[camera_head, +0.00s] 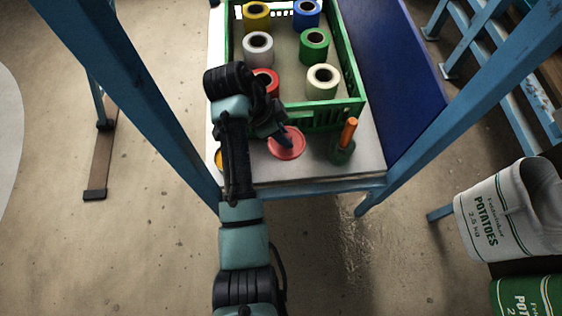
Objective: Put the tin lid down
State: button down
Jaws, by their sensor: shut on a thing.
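The tin lid looks like a round, flat, reddish-pink disc (288,150) near the front of the light table. My gripper (288,138) reaches down over it from the left and is shut on it. The fingertips cover part of the disc's upper middle. I cannot tell whether the disc touches the tabletop or is held just above it.
A green crate (358,92) with several thread spools stands behind the lid. A green holder with an orange handle (347,138) stands right of the lid. A yellow thing (218,158) shows partly behind my arm. Blue posts (455,100) flank the table. Potato sacks (490,222) are at right.

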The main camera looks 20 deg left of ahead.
jog(key=shift+s+a+f+m, duration=0.15)
jog(key=shift+a+f+m, duration=0.35)
jog(key=shift+a, duration=0.05)
notch_tip(320, 180, down, 10)
jog(key=b, duration=0.5)
jog(key=shift+r, duration=0.15)
jog(key=c, duration=0.7)
grip_release()
jog(key=p+v, duration=0.3)
jog(key=v, duration=0.4)
jog(key=shift+a+r+p, duration=0.15)
jog(key=shift+r+p, duration=0.15)
jog(key=shift+p, duration=0.05)
